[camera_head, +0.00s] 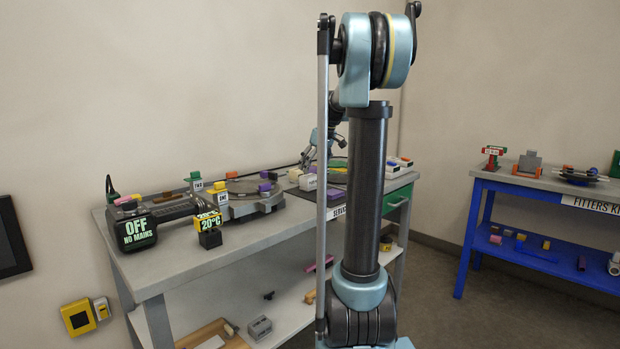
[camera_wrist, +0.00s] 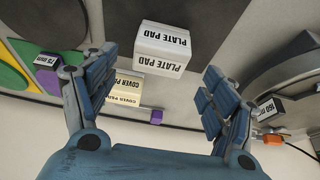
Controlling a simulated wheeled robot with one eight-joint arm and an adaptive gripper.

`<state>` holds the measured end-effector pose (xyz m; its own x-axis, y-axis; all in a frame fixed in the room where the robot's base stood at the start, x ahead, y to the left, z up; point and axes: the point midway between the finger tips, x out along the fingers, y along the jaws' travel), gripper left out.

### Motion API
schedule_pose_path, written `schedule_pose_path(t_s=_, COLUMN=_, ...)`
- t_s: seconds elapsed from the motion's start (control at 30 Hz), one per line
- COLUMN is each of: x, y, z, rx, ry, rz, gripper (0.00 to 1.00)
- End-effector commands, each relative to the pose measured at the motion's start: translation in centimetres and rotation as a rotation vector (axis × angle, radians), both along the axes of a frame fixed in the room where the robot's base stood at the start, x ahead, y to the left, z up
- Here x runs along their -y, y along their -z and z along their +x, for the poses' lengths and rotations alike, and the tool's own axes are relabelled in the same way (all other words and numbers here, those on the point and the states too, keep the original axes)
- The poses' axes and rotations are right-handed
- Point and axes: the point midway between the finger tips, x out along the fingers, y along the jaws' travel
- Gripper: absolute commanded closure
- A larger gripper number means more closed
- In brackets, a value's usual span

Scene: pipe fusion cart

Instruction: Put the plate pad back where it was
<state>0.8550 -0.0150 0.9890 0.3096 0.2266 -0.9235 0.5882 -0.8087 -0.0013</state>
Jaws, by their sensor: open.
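The plate pad (camera_wrist: 163,46) is a white block with black PLATE PAD lettering on two faces. My gripper is open, with a clear gap on each side and nothing held.
Cream cover pads (camera_wrist: 127,88) stand close to the left finger, with a purple block (camera_wrist: 157,117) beside them. A 75 mm block (camera_wrist: 47,60) lies left, and a 160 block (camera_wrist: 270,108) lies right. A blue bench (camera_head: 478,215) stands at the right, with open floor between.

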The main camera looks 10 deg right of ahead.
Motion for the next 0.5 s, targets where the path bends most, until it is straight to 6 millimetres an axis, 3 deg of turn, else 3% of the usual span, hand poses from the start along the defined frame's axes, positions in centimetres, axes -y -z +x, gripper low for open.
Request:
schedule_pose_path(t_s=0.2, x=0.9, y=-3.5, z=-1.2, rx=0.000, ry=0.001, rz=0.000, gripper=0.22)
schedule_pose_path(t_s=0.5, x=1.3, y=-5.3, z=-1.8, rx=0.000, ry=0.001, rz=0.000, gripper=0.22)
